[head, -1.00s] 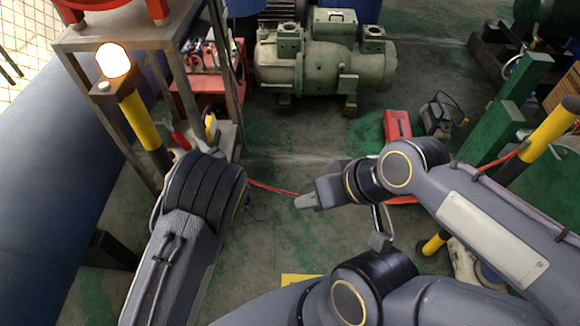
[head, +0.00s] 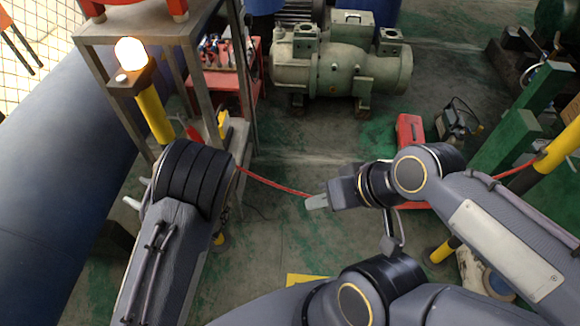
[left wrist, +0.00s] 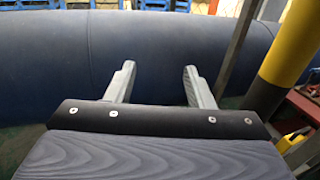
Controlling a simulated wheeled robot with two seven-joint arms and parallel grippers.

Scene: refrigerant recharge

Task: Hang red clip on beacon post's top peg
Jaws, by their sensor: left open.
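The beacon post (head: 154,114) stands at upper left in the head view, yellow and black with a glowing lamp (head: 131,52) on top. Its yellow and black shaft also shows at right in the left wrist view (left wrist: 291,45). I cannot make out the top peg. A small red piece (head: 192,132) shows beside the post; I cannot tell whether it is the red clip. My left gripper (left wrist: 156,82) is open and empty, left of the post in the wrist view, facing a blue pipe. My right gripper (head: 316,203) is at the end of a red cord (head: 272,184); its grip is unclear.
The large blue pipe (head: 50,170) runs along the left. A metal rack (head: 140,28) stands behind the post, with a red crate (head: 225,82) beyond. A green pump (head: 340,70) sits at the back. A yellow post (head: 560,150) and green frame (head: 510,125) stand at right.

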